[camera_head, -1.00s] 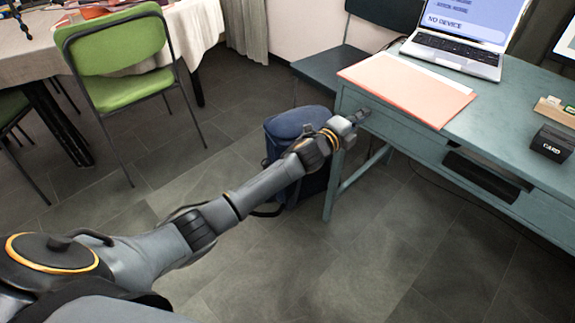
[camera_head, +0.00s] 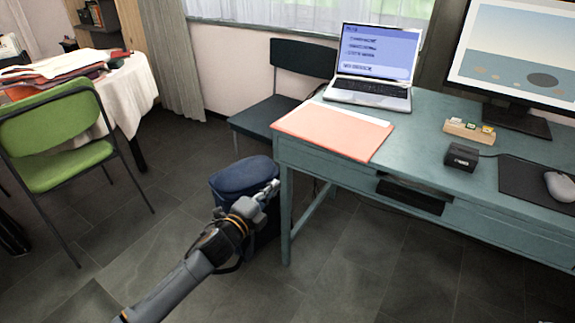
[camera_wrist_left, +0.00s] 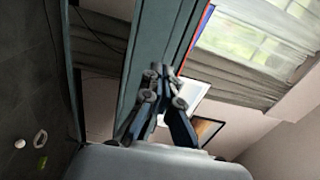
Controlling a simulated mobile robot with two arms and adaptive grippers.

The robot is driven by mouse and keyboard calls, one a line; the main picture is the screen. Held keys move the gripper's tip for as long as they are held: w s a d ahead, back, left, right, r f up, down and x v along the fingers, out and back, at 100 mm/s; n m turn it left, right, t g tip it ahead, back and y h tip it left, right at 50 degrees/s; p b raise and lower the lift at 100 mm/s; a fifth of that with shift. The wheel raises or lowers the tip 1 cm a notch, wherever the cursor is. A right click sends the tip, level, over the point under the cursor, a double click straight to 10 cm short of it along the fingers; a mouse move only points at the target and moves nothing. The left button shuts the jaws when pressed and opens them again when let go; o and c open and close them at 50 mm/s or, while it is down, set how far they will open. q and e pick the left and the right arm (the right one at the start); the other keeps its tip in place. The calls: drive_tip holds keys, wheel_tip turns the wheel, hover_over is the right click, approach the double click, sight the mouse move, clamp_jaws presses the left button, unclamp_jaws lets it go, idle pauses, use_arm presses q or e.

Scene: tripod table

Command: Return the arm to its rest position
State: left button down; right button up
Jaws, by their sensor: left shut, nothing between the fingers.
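My left arm comes in from the bottom left in the head view. Its gripper (camera_head: 272,188) is shut and empty, in front of the blue bag and just left of the teal desk's front left leg. My right gripper is in neither view.
The teal desk (camera_head: 427,130) holds an orange folder (camera_head: 335,130), a laptop (camera_head: 372,68), a black card reader (camera_head: 462,156) and a monitor (camera_head: 520,55). A blue bag (camera_head: 240,175) stands on the floor. A green chair (camera_head: 55,140) is at left. Open floor lies between.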

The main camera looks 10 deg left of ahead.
use_arm(q)
drive_tip(key=s+a+f+n+g+y, duration=0.2)
drive_tip(key=s+f+n+g+y, duration=0.35)
drive_tip(key=s+f+n, duration=0.8)
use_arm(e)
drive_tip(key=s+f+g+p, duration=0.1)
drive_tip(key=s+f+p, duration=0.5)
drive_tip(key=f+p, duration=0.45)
use_arm(q)
drive_tip(key=s+a+f+n+g+p, duration=0.1)
drive_tip(key=s+f, duration=0.6)
drive_tip(key=s, duration=0.7)
drive_tip(key=s+a+f+n+g+p, duration=0.1)
drive_tip(key=s+f+g+p, duration=0.4)
drive_tip(key=s, duration=0.9)
drive_tip(key=s+a+f+n+g+p, duration=0.1)
drive_tip(key=s+f+n+g+p, duration=0.2)
drive_tip(key=s+f, duration=0.7)
drive_tip(key=s+g, duration=0.1)
drive_tip(key=s, duration=0.4)
drive_tip(key=shift+n+g, duration=0.35)
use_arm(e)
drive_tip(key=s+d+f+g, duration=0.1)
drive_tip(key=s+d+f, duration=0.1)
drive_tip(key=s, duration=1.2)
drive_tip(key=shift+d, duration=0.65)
use_arm(q)
drive_tip(key=shift+a, duration=0.1)
